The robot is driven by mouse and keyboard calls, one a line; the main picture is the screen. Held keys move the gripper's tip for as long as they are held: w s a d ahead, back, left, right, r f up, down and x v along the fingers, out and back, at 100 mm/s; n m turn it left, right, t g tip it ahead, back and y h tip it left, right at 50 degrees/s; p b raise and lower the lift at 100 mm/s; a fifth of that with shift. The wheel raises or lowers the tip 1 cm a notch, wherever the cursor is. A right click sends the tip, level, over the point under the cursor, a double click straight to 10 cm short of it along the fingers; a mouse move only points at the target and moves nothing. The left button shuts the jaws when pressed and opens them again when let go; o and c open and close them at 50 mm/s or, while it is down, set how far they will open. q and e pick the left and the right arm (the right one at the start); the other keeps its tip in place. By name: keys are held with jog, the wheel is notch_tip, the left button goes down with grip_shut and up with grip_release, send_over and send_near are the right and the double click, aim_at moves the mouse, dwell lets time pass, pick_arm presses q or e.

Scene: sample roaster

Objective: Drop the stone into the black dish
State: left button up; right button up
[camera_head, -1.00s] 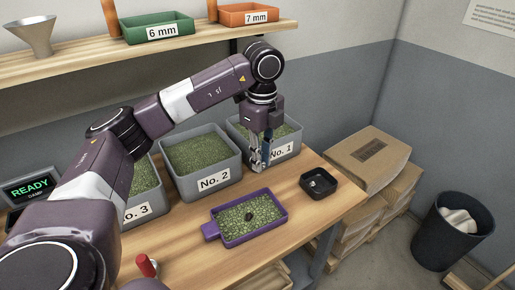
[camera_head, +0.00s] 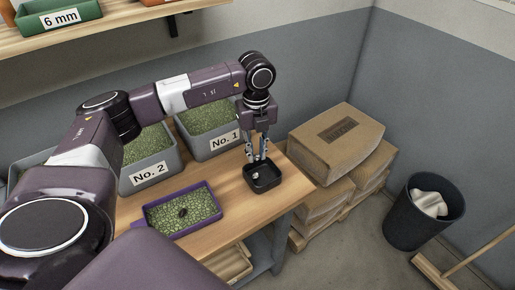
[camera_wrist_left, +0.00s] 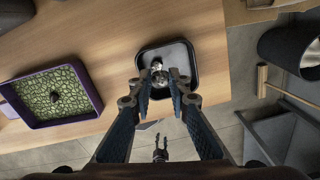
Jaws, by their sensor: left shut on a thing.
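My left gripper (camera_head: 262,159) is directly above the black dish (camera_head: 268,186), fingers pointing down. In the left wrist view its fingertips (camera_wrist_left: 161,74) are over the dish (camera_wrist_left: 186,62), shut on a small greyish stone (camera_wrist_left: 160,78). The stone is partly hidden by the fingers, and I cannot tell its height above the dish floor. Another small pale thing (camera_head: 256,175) lies inside the dish. A purple tray (camera_head: 221,207) of green beans has a dark lump (camera_head: 183,212) on top. A small dark gripper-like shape, perhaps my right gripper (camera_wrist_left: 160,150), shows low in the left wrist view.
Grey bins labelled No. 1 (camera_head: 225,139) and No. 2 (camera_head: 149,173) stand behind the tray. Stacked cardboard boxes (camera_head: 336,150) are right of the table, with a dark waste bin (camera_head: 409,232) beyond. The wooden tabletop (camera_head: 232,193) between tray and dish is clear.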

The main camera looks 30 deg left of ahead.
aim_at(257, 155)
pick_arm(q)
notch_tip(257, 155, down, 4)
jog(key=shift+w+d+r+b, duration=0.1)
jog(key=shift+w+b, duration=0.05)
jog(key=shift+b, duration=0.85)
jog(key=shift+f, duration=0.25)
pick_arm(e)
jog(key=f, duration=0.1)
jog(key=w+f, duration=0.1)
jog(key=shift+w+d+f, duration=0.3)
jog(key=shift+d+f, duration=0.1)
pick_arm(q)
jog(key=o, duration=0.9)
jog(key=shift+c, duration=0.2)
jog(key=shift+r, duration=0.15)
notch_tip(257, 155, up, 12)
jog(key=shift+f, duration=0.15)
pick_arm(e)
jog(key=shift+s, duration=0.2)
pick_arm(q)
jog(key=shift+f, duration=0.1)
